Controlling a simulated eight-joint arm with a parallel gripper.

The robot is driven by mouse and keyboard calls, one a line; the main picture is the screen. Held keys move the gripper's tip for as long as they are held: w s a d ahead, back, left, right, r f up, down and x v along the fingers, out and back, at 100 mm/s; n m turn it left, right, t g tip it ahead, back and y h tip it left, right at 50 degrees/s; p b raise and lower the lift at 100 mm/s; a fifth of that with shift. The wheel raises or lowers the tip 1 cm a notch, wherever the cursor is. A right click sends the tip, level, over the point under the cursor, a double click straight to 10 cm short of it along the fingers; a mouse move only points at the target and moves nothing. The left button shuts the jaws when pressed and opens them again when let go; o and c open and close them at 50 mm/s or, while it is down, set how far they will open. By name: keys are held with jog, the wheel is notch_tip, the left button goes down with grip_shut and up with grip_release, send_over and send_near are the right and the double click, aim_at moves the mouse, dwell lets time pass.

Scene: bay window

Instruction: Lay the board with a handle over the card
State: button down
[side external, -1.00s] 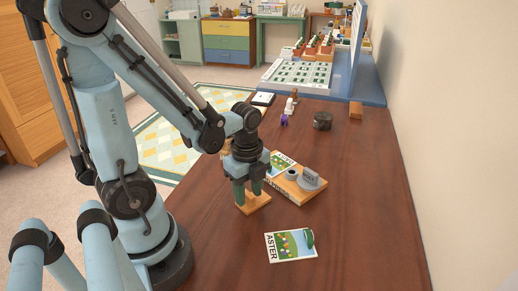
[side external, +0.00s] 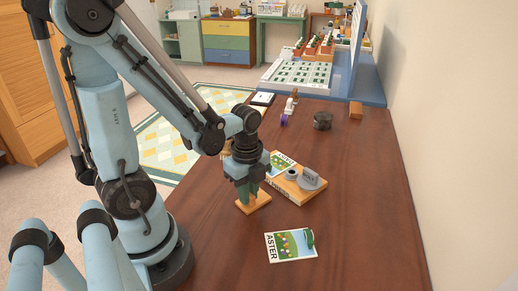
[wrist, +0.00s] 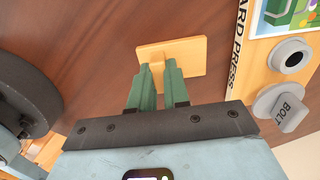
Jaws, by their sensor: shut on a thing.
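The board with a handle (side external: 262,205) is a small tan wooden slab lying flat on the brown table, and it also shows in the wrist view (wrist: 190,52). My gripper (side external: 248,192) is right above it, fingers pointing down. In the wrist view my green fingers (wrist: 157,68) are shut on its upright handle, which they mostly hide. A card marked ASTER (side external: 285,247) lies face up on the table, nearer the side camera and apart from the board.
Close to the board's right is a wooden card press (side external: 300,195) with a grey ring, a grey BOLT knob (side external: 312,180) and a picture card (side external: 281,161). A dark round pot (side external: 322,121) and small figures stand farther back. Table around the ASTER card is clear.

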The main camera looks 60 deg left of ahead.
jog(key=shift+r, duration=0.85)
jog(key=shift+r, duration=1.6)
jog(key=shift+w+d+r+n, duration=0.1)
jog(key=shift+w+r+n, duration=0.25)
jog(key=shift+w+n, duration=0.15)
jog(key=w+d+r+n, duration=0.5)
jog(key=w+r+n, duration=0.3)
jog(key=r+n, duration=0.3)
jog(key=shift+w+n, duration=0.15)
jog(key=shift+n, duration=1.65)
